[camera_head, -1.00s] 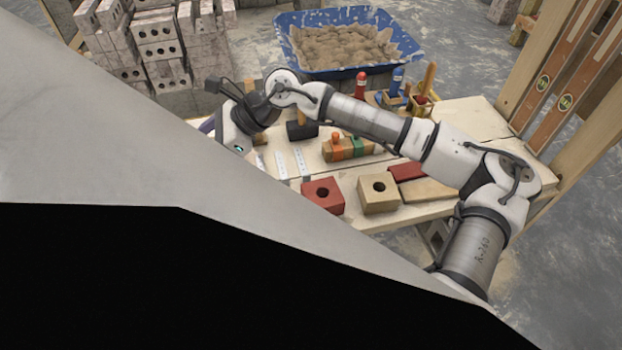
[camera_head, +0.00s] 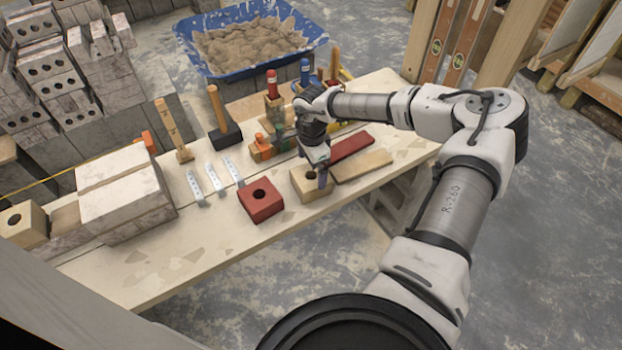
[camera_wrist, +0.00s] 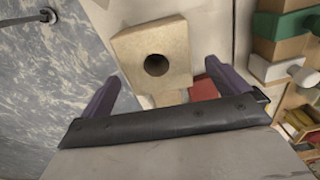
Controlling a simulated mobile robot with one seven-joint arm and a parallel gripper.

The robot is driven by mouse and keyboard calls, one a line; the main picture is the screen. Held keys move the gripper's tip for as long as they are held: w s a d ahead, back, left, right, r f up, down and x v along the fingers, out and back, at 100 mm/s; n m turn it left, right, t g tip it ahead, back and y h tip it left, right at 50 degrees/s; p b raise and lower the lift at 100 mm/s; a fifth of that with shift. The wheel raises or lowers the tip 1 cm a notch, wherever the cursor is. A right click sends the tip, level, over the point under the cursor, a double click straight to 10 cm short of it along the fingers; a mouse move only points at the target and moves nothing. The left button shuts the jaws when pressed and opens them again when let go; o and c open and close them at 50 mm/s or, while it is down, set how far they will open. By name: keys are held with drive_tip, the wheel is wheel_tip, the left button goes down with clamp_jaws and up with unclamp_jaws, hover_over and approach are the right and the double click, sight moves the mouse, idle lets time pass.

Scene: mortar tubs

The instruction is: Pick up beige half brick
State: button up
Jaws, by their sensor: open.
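A beige half brick (camera_head: 301,184) with a round hole in its top sits near the front edge of the wooden table. My gripper (camera_head: 323,178) is over its right side in the head view and partly hides it. In the wrist view the beige half brick (camera_wrist: 130,48) lies ahead of my gripper (camera_wrist: 162,72). The two purple fingers are wide apart with nothing held between them. I cannot tell the exact height of the fingertips over the brick. Another beige holed block (camera_head: 18,236) stands at the far left end.
A red half brick (camera_head: 261,208) sits just left of the beige one. A red flat piece (camera_head: 350,147) and a beige flat piece (camera_head: 362,165) lie to its right. Metal strips (camera_head: 213,179), a mallet (camera_head: 224,136) and coloured blocks stand behind. The front left tabletop is clear.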

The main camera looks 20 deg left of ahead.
sight(311, 175)
drive_tip(key=shift+s+f+p, duration=0.15)
drive_tip(key=shift+f+p, duration=0.35)
drive_tip(key=shift+f, duration=1)
drive_tip(key=shift+s+f+p, duration=0.1)
drive_tip(key=shift+f+p, duration=0.4)
drive_tip(key=shift+f, duration=1)
drive_tip(key=c, duration=1.4)
drive_tip(key=shift+r, duration=0.1)
drive_tip(key=shift+c, duration=0.4)
